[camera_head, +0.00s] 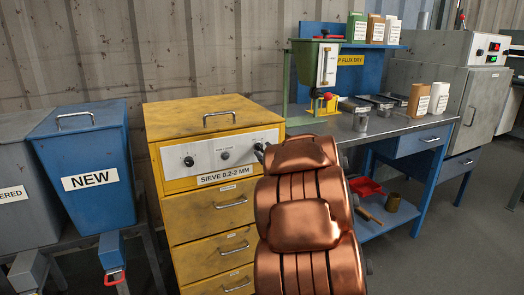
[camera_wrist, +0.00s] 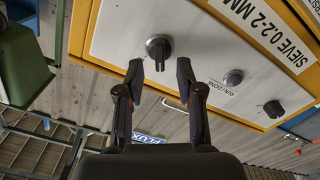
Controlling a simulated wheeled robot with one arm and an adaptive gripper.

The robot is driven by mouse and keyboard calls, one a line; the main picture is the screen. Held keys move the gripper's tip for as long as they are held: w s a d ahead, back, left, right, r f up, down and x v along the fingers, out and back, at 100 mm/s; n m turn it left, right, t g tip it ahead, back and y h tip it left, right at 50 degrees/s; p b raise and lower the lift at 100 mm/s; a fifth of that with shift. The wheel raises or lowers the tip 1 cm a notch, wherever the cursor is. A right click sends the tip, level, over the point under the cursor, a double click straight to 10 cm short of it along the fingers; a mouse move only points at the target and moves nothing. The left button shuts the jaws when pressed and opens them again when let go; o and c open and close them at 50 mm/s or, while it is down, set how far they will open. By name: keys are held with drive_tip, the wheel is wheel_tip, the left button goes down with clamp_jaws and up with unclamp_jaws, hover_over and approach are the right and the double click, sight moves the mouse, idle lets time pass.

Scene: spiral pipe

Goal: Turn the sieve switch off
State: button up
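The yellow sieve cabinet (camera_head: 205,115) stands at the centre left, labelled "SIEVE 0.2-2 MM". Its pale front panel (camera_head: 208,166) carries a left knob (camera_head: 189,161) and a small middle button (camera_head: 225,154). The wrist view, turned over, shows the panel (camera_wrist: 205,45) with one dark knob (camera_wrist: 159,47), a small button (camera_wrist: 233,77) marked "RUN/DONE" and another dark knob (camera_wrist: 273,108). My gripper (camera_wrist: 159,66) is open, its fingertips on either side of the first knob's lower part. I cannot tell whether they touch it.
A blue "NEW" bin (camera_head: 85,150) stands left of the cabinet. A workbench (camera_head: 400,128) with a green hopper (camera_head: 315,65) and metal cups is to the right. A grey machine (camera_head: 445,75) with a switch box is at the far right. Floor is free at the lower right.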

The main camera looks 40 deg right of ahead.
drive_tip(key=v, duration=0.9)
idle(0.4)
drive_tip(key=s+a+r+m+g+h+p, duration=0.15)
drive_tip(key=a+r+m+g+p, duration=0.25)
drive_tip(key=a+r+g+p, duration=0.55)
drive_tip(key=s+a+r+n+g+y+p, duration=0.1)
drive_tip(key=s+a+r+g+y+p, duration=0.2)
drive_tip(key=s+a+p, duration=1.4)
drive_tip(key=s+a+g+y, duration=0.2)
drive_tip(key=s+a+g, duration=0.1)
drive_tip(key=a, duration=0.3)
drive_tip(key=s+a+g+y, duration=0.2)
drive_tip(key=s+a+g, duration=0.1)
drive_tip(key=s+a, duration=0.3)
drive_tip(key=shift+a+r+n+p, duration=0.2)
drive_tip(key=shift+a+n+p, duration=0.15)
drive_tip(key=shift+a, duration=0.4)
